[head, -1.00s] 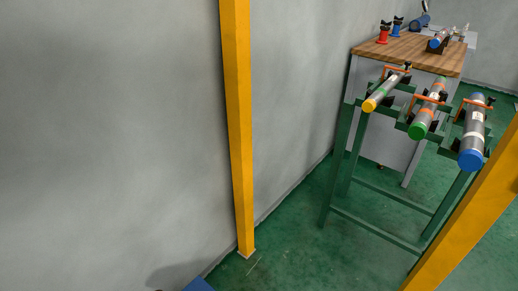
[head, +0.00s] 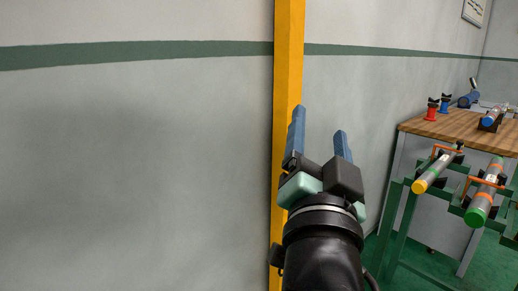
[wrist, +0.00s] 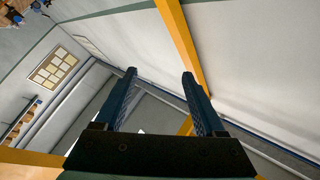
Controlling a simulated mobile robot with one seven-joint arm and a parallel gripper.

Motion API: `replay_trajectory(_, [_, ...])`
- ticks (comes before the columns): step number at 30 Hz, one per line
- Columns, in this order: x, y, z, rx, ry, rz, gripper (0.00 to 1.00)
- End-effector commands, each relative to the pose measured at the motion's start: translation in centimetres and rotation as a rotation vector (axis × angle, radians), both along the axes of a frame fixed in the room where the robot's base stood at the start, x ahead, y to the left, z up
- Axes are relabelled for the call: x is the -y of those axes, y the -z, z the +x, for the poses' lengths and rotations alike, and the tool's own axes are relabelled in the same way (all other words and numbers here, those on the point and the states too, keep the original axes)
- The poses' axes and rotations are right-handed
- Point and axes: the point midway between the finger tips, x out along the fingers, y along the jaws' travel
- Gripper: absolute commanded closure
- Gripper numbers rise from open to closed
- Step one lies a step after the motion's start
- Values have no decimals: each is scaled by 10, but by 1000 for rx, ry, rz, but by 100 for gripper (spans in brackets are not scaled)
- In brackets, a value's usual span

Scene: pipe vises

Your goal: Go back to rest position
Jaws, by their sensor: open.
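My gripper (head: 320,135) is raised in the lower middle of the head view, in front of the yellow post and the grey wall. Its two blue fingers point up and stand apart with nothing between them. In the wrist view my gripper (wrist: 160,85) also shows open and empty, with the ceiling and upper walls beyond it. It touches nothing that I can see.
A yellow post (head: 289,60) stands close behind my gripper. At right a green stand (head: 402,215) holds a yellow-capped pipe (head: 434,172) and a green-capped pipe (head: 483,197) in vises. A wooden-topped bench (head: 455,127) stands behind. Wall space at left is clear.

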Motion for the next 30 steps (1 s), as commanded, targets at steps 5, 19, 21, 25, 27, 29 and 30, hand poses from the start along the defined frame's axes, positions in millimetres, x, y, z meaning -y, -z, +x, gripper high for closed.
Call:
replay_trajectory(5, [-57,-98,-84,273,73,-360,28])
replay_trajectory(19, [-79,-268,-132,402,156,-525,28])
replay_trajectory(21, [-79,-290,-132,401,156,-525,28])
replay_trajectory(25, [-79,-326,-132,401,155,-525,28])
replay_trajectory(27, [-79,-342,-132,401,155,-525,28])
replay_trajectory(29, [-79,-352,-132,401,155,-525,28])
replay_trajectory(30, [-80,-358,-131,400,154,-525,28])
